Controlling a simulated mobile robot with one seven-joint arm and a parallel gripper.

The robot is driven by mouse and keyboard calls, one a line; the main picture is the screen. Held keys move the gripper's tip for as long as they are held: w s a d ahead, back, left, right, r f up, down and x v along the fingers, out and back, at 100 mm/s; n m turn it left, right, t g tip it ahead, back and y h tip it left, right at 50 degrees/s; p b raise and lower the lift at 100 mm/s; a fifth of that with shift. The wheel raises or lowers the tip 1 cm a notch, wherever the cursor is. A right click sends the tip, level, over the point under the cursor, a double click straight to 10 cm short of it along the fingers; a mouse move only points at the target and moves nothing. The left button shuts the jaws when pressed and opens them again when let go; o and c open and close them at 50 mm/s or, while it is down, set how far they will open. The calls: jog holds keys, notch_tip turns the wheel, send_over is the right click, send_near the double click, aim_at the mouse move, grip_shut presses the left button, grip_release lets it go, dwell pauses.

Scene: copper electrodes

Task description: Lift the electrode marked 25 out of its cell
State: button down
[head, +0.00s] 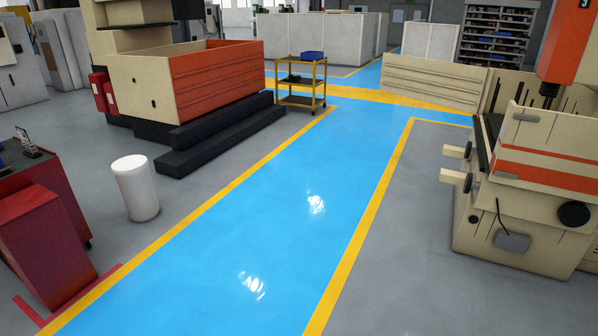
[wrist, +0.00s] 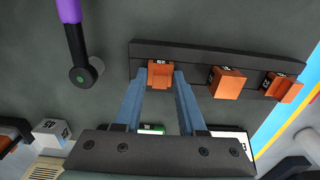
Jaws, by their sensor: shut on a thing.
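In the wrist view, my gripper (wrist: 162,78) has its two blue-grey fingers on either side of a copper-coloured electrode (wrist: 159,75) and is shut on it. This electrode is at the left end of a dark rack (wrist: 200,53). The head view shows neither gripper nor rack.
A black bar with a purple end (wrist: 75,45) lies upper left in the wrist view. A white marked block (wrist: 50,132) is lower left. In the head view, a blue walkway (head: 240,220) is clear; a white bin (head: 135,188) and red cabinet (head: 45,240) stand left.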

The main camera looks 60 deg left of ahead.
jog(key=shift+r+p, duration=0.3)
jog(key=shift+p, duration=0.05)
jog(key=shift+r+p, duration=0.35)
jog(key=shift+p, duration=0.05)
jog(key=shift+r+p, duration=0.9)
jog(key=shift+p, duration=0.15)
notch_tip(320, 180, up, 6)
jog(key=p, duration=0.6)
